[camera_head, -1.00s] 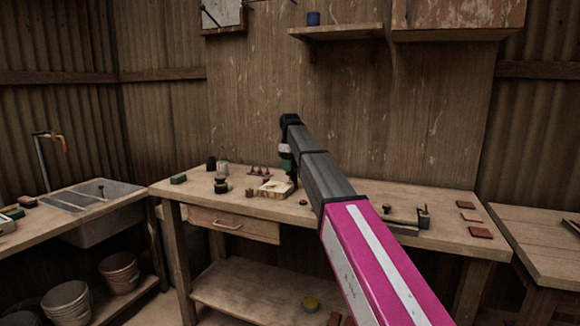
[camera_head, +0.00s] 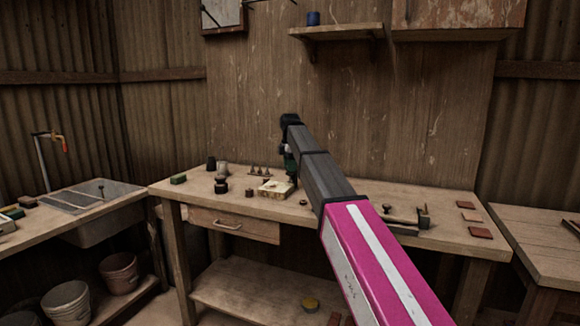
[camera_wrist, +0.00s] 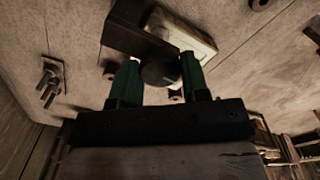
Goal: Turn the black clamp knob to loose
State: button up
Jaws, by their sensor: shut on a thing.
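The black clamp knob (camera_wrist: 158,73) shows as a round dark disc between my fingertips in the wrist view. It sits beside a dark bar (camera_wrist: 137,38) and a pale cream block (camera_wrist: 187,35). My gripper (camera_wrist: 158,64) has green fingers, one on each side of the knob, shut on it. In the head view, the cream block (camera_head: 272,190) is on the workbench, and my arm reaches over the bench to it. The knob is too small and covered to make out there. I cannot tell its turn setting from any mark.
The wooden workbench (camera_head: 340,200) holds small dark pots and a green block (camera_head: 178,179) at left. A metal tool (camera_head: 405,220) and several reddish tiles (camera_head: 480,232) lie at right. A sink (camera_head: 95,200) stands to the left. A wall shelf (camera_head: 335,31) is above.

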jog(key=shift+n, duration=0.6)
jog(key=o, duration=0.9)
notch_tip(320, 180, up, 11)
jog(key=shift+f, duration=0.1)
